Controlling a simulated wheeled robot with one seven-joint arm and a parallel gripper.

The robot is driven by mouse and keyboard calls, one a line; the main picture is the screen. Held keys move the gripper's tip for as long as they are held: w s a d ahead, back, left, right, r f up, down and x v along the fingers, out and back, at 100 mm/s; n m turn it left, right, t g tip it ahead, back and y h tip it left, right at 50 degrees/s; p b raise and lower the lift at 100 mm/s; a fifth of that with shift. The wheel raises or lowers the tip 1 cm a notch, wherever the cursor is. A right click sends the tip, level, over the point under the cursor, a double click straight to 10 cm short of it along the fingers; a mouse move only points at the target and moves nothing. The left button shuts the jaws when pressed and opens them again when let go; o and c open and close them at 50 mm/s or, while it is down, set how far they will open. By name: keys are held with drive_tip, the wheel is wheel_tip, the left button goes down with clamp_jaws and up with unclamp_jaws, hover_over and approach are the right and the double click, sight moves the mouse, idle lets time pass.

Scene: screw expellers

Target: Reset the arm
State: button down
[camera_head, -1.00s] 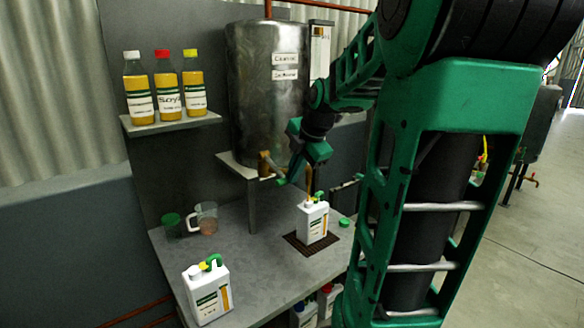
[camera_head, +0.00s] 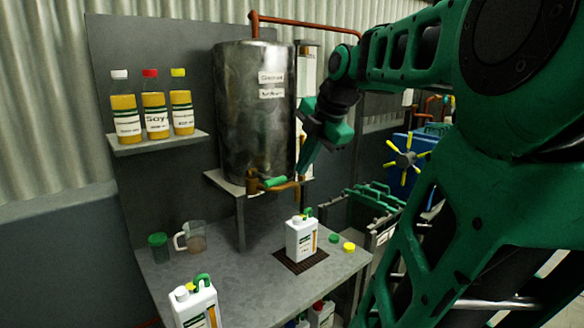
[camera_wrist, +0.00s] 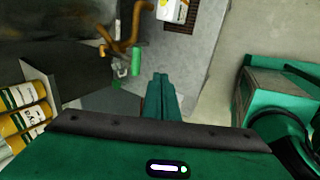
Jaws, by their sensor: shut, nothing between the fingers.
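My gripper (camera_head: 302,176) is green and shut, with nothing between its fingers. In the head view it hangs at the right side of the steel tank (camera_head: 254,110), close to the tap pipe. In the wrist view the closed fingers (camera_wrist: 162,92) point over the grey bench. My green arm reaches in from the right of the head view and hides part of the background. The tap with a green handle (camera_head: 274,183) shows under the tank, and the handle also shows in the wrist view (camera_wrist: 136,62), just left of the fingers.
A white jug (camera_head: 301,239) stands on a dark grate (camera_head: 290,263). Green (camera_head: 334,239) and yellow (camera_head: 349,247) caps lie beside it. Another white jug (camera_head: 193,303), a clear mug (camera_head: 194,238) and a green-lidded cup (camera_head: 158,247) stand left. Bottles (camera_head: 155,115) line a shelf (camera_head: 160,143).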

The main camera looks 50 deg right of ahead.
drive_tip(key=shift+f, duration=0.1)
idle(0.3)
drive_tip(key=s+a+f+m+g, duration=0.2)
drive_tip(key=s+a+f+m, duration=0.2)
drive_tip(key=s+f+m, duration=0.1)
drive_tip(key=s+a+f+m+g, duration=0.2)
drive_tip(key=s+a+f+m, duration=0.2)
drive_tip(key=f+m, duration=0.4)
drive_tip(key=s+a+f+m+g+y, duration=0.1)
drive_tip(key=s+a+f+m+g, duration=0.1)
drive_tip(key=s+a+f+m, duration=0.2)
wheel_tip(320, 180, down, 3)
drive_tip(key=s+m, duration=0.1)
drive_tip(key=m, duration=0.5)
drive_tip(key=shift+s, duration=0.3)
drive_tip(key=shift+w+f, duration=0.2)
drive_tip(key=shift+w, duration=0.45)
